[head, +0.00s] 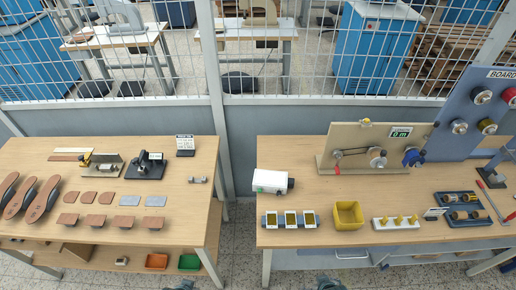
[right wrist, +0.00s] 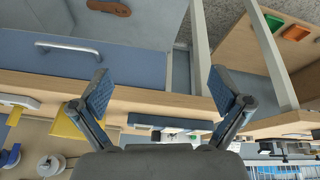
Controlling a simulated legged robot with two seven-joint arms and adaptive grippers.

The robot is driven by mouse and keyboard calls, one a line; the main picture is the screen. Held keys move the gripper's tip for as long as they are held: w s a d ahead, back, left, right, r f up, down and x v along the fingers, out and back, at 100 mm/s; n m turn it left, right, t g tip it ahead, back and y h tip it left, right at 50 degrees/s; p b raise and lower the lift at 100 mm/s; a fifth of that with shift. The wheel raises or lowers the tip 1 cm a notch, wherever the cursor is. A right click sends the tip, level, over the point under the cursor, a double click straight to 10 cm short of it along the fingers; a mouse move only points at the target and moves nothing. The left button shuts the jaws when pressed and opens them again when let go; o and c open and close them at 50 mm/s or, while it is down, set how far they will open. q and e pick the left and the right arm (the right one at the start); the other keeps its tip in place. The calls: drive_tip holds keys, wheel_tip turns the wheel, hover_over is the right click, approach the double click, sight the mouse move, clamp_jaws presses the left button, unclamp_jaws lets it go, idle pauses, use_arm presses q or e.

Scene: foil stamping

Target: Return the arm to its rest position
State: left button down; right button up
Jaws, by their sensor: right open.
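My right gripper (right wrist: 160,88) shows in the right wrist view with its two blue-padded fingers spread wide and nothing between them. It is in front of the right bench (head: 420,237), apart from it, and that bench's front edge shows beyond the fingers. In the head view, small dark tips at the bottom edge look like my right gripper (head: 330,284) and my left gripper (head: 181,285). The rest of both arms is out of frame. Whether the left gripper is open or shut does not show.
The left bench (head: 30,225) holds leather pieces, soles and a small press (head: 150,166). A gap separates the benches. A wire fence stands behind.

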use_arm(q)
drive_tip(key=s+f+g+b, duration=0.25)
drive_tip(key=f+b, duration=0.35)
drive_tip(key=f, duration=2.6)
use_arm(e)
drive_tip(key=s+d+f+g, duration=0.1)
drive_tip(key=s+f, duration=0.2)
drive_tip(key=f, duration=1.3)
drive_tip(key=s+f+g, duration=0.1)
drive_tip(key=s+f, duration=0.1)
drive_tip(key=f, duration=1.4)
use_arm(q)
drive_tip(key=s+a+f+b, duration=0.2)
drive_tip(key=s+f, duration=0.7)
drive_tip(key=f, duration=0.1)
drive_tip(key=s+a+f+b, duration=0.1)
drive_tip(key=s+f+b, duration=0.1)
drive_tip(key=s+f, duration=0.7)
drive_tip(key=shift+s+a+f, duration=0.25)
drive_tip(key=shift+a+f, duration=0.1)
drive_tip(key=shift+f, duration=0.55)
use_arm(e)
drive_tip(key=s+d+f+g, duration=0.1)
drive_tip(key=s+d+f, duration=0.1)
drive_tip(key=s+f, duration=1.6)
wheel_tip(320, 180, down, 2)
drive_tip(key=shift+f+g, duration=0.25)
drive_tip(key=shift+g, duration=0.05)
